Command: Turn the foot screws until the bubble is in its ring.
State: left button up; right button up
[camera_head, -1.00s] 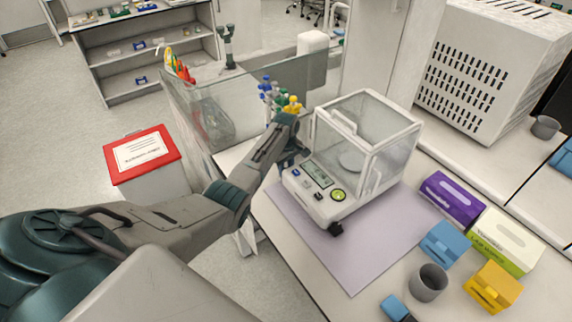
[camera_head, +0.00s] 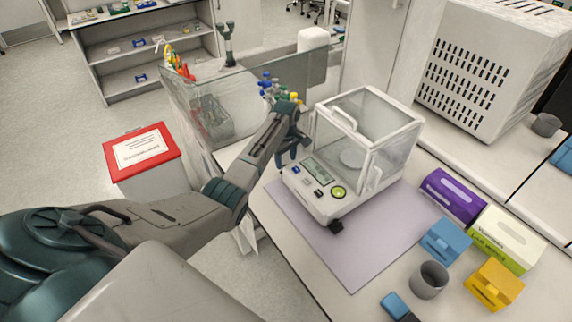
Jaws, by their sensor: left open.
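The analytical balance (camera_head: 352,160) with a glass draft shield stands on a lilac mat (camera_head: 363,255) on the bench. Its front panel has a display and a round green bubble level (camera_head: 339,192); the bubble itself is too small to make out. One dark foot screw (camera_head: 336,226) shows under the near front corner. The other front foot is hidden near my left gripper. My left gripper (camera_head: 283,164) is open, pointing down beside the balance's left front corner. I cannot tell whether it touches the balance. My right gripper is not in view.
A purple box (camera_head: 452,197), a white and green box (camera_head: 505,240), blue and yellow blocks and a grey cup (camera_head: 429,280) stand to the right. A glass panel and coloured bottles are behind my left arm. A red-lidded bin (camera_head: 142,150) stands on the floor at left.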

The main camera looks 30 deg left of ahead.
pick_arm(q)
notch_tip(320, 180, up, 8)
jog(key=b, duration=0.2)
jog(key=shift+f, duration=0.15)
jog(key=shift+f, duration=0.1)
dwell(0.3)
